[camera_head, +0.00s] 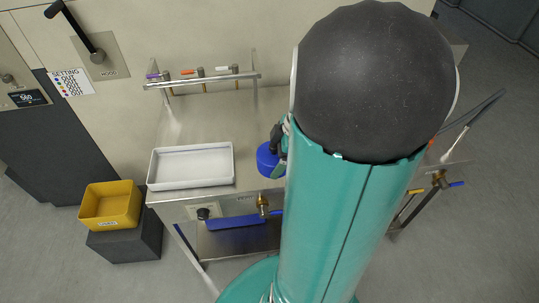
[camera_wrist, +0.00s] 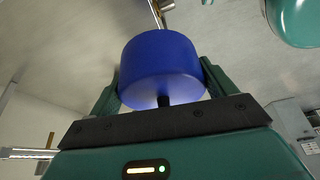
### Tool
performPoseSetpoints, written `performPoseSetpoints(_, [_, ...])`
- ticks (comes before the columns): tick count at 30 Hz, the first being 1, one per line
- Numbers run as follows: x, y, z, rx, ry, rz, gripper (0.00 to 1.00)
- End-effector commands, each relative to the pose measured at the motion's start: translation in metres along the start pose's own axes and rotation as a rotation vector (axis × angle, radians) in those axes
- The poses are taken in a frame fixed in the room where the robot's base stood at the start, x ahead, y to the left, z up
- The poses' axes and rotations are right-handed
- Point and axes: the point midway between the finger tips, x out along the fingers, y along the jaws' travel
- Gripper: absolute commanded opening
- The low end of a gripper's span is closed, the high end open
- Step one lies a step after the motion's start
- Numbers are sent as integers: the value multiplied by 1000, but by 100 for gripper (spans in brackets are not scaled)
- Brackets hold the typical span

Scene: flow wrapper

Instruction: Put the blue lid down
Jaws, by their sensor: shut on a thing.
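The blue lid (camera_wrist: 160,62) is a short, smooth blue cylinder. In the wrist view it sits between the two green fingers of my gripper (camera_wrist: 163,92), which is shut on it. A short black stem shows between the lid and the gripper body. In the head view the lid (camera_head: 267,159) is over the right part of the steel bench, just right of the white tray. My arm hides the lid's right side and most of my gripper (camera_head: 279,150). I cannot tell whether the lid touches the bench.
The white tray (camera_head: 191,148) lies on the steel bench (camera_head: 215,118). A rail with coloured taps (camera_head: 202,80) runs along the back. A yellow bin (camera_head: 110,203) stands on a dark block at the lower left. Bare bench shows behind the tray. My arm hides the bench's right side.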

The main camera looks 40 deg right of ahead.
Motion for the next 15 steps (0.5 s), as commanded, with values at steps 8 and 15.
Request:
performPoseSetpoints(8, [28,53,6,1,1,-4,59])
performPoseSetpoints(15, [62,82,17,0,1,-3,59])
